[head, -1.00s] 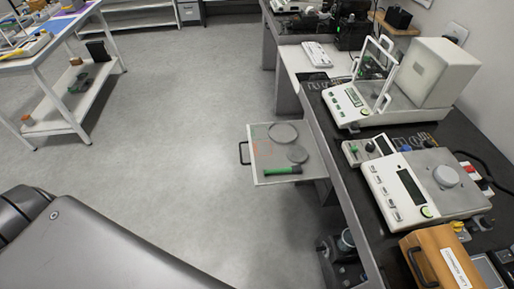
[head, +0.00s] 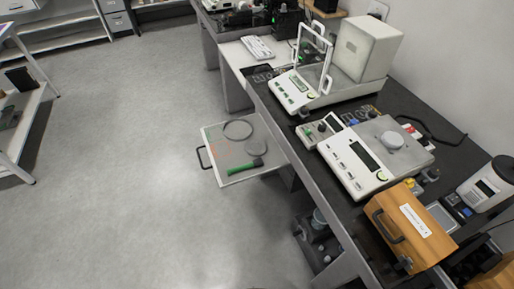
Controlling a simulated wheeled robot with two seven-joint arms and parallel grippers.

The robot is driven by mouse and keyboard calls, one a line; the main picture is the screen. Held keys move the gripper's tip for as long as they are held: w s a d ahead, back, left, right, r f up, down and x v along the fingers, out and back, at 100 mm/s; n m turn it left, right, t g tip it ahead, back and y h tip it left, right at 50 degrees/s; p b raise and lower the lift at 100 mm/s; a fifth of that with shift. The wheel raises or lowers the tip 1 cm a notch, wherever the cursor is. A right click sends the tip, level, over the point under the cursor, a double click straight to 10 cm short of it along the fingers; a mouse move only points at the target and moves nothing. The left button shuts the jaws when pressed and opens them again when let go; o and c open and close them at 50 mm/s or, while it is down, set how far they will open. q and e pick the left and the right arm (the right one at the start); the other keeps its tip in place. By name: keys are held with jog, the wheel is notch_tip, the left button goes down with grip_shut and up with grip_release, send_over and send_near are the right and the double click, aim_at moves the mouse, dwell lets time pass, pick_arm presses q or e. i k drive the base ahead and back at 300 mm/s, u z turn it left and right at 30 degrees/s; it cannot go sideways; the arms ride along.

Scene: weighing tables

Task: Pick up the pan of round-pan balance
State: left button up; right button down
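A white balance (head: 345,170) with a display and buttons stands on the dark bench at the right. A small round grey pan (head: 392,140) sits on its grey top plate. Another balance (head: 294,91) with a glass shield frame stands farther back; whether it has a pan inside is hard to tell. Neither of my grippers shows in the head view, so nothing is seen touching the pan.
An open drawer (head: 222,178) juts from the bench, holding round discs and a green-handled tool (head: 244,166). A wooden box (head: 408,228) stands near the balance. A white-topped device (head: 487,187) is at far right. Grey floor lies clear at left.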

aim_at(255, 149)
jog(key=z, duration=3.15)
jog(key=k, duration=1.75)
jog(key=u, duration=1.65)
jog(key=i, duration=0.55)
jog(key=z, duration=0.05)
